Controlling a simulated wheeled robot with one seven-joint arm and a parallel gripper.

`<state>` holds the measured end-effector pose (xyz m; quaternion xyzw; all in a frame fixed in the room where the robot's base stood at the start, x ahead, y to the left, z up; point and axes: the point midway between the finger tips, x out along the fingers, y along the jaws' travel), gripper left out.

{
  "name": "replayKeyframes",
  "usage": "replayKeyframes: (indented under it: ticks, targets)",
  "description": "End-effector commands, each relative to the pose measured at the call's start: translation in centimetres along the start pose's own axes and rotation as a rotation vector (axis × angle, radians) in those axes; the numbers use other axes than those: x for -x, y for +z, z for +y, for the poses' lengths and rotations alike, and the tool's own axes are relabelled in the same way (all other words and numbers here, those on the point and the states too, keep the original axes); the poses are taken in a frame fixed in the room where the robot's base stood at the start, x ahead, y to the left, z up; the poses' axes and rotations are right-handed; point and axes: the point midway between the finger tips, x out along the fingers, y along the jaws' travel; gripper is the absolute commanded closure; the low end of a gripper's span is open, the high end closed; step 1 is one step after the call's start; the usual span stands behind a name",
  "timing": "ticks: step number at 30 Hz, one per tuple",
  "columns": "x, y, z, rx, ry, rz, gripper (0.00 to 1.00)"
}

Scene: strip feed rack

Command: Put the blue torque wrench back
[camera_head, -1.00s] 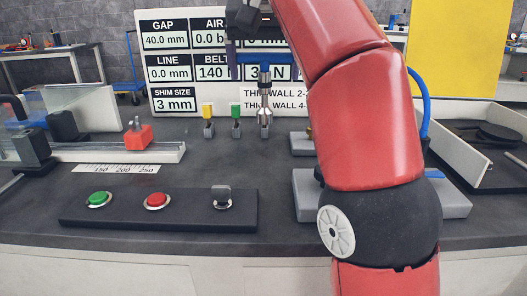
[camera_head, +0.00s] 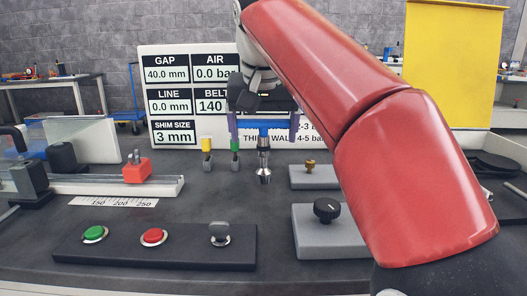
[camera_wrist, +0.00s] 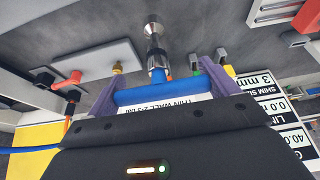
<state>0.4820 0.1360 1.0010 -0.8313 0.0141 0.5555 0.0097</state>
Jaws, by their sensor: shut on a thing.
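The blue torque wrench has a blue crossbar handle (camera_head: 263,124) and a metal shaft pointing down. My gripper (camera_head: 263,122) is shut on it, with a purple finger at each end of the bar. The wrist view shows the bar (camera_wrist: 165,92) between the fingers, and the metal shaft (camera_wrist: 156,60) ending in a wider round metal piece. A yellow-topped tool (camera_head: 207,146) and a green-topped tool (camera_head: 235,146) stand upright in grey metal holders left of the wrench. The three are roughly in a row. I cannot tell whether the wrench's lower end is seated or just above the bench.
A display board (camera_head: 175,93) stands behind the tools. A button panel (camera_head: 120,252) lies in front. Grey blocks with a black knob (camera_head: 327,209) and a brass fitting (camera_head: 310,167) are on the right. A rail with a red clamp (camera_head: 137,172) is on the left.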

Motion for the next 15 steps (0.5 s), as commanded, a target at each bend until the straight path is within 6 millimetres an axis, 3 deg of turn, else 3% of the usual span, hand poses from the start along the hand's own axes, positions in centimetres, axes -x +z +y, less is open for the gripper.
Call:
replayKeyframes:
  ticks: [6, 15]
  targets:
    - [-3.0, 1.3, 0.0, 0.0, 0.001, 0.0, 0.38]
    - [-3.8, 1.6, 0.0, 0.0, 0.0, 0.001, 0.38]
